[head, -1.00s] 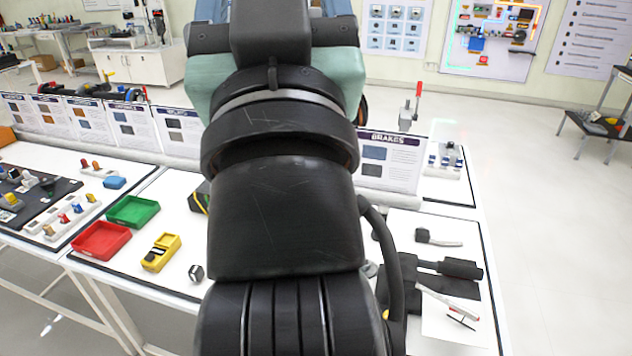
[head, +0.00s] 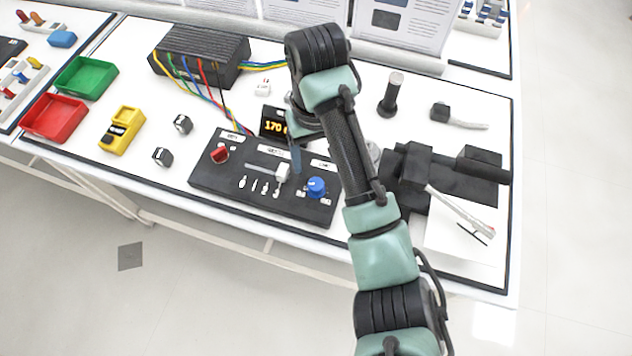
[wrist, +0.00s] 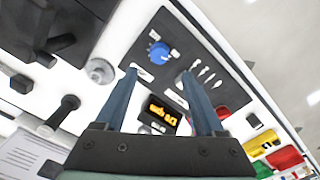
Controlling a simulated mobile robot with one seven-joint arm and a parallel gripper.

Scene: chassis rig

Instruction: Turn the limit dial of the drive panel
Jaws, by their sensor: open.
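The drive panel (head: 262,205) is a dark slab near the table's front edge. It carries a red knob (head: 219,153) at left, a white slider (head: 282,172) in the middle and a round blue dial (head: 316,187) at right, the likely limit dial; its label is too small to read surely. In the wrist view the blue dial (wrist: 159,53) shows just beyond the fingertips. My gripper (wrist: 159,78) is open and empty, its blue fingers apart over the panel. In the head view my gripper (head: 296,165) is partly hidden by my wrist, above and slightly left of the dial.
A display (head: 274,123) showing about 170 stands behind the panel, near a black finned box (head: 200,52) with coloured wires. A black handlebar-like assembly (head: 420,170) lies close on the right. Red (head: 53,117) and green (head: 86,76) trays and a yellow meter (head: 122,130) are at left.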

